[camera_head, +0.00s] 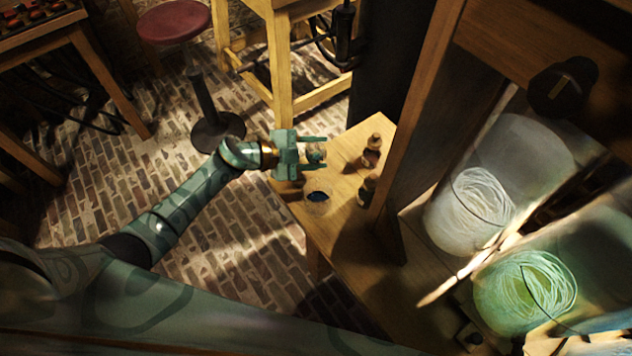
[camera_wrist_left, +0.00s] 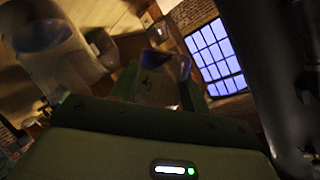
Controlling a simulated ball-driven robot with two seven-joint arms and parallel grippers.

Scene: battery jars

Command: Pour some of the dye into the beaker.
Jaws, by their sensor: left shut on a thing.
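My left gripper (camera_head: 318,154) is shut on a small glass dye vessel (camera_head: 315,153) above the near-left edge of the wooden bench. In the left wrist view the dye vessel (camera_wrist_left: 155,85) is between the fingers, tilted, with dark marks on its side and blue dye near its upper right. The clear beaker (camera_head: 318,206) stands on the bench just below the gripper in the head view, with dark blue liquid inside. It also shows in the left wrist view (camera_wrist_left: 62,62) at upper left. The vessel and beaker look apart. My right gripper is not in view.
Two small brown bottles (camera_head: 373,148) (camera_head: 367,189) stand on the wooden bench (camera_head: 345,225) right of the beaker. A wooden post (camera_head: 415,115) rises beside them. Large glass jars (camera_head: 470,205) (camera_head: 525,290) with coiled strands stand at right. A red stool (camera_head: 174,22) stands on the brick floor.

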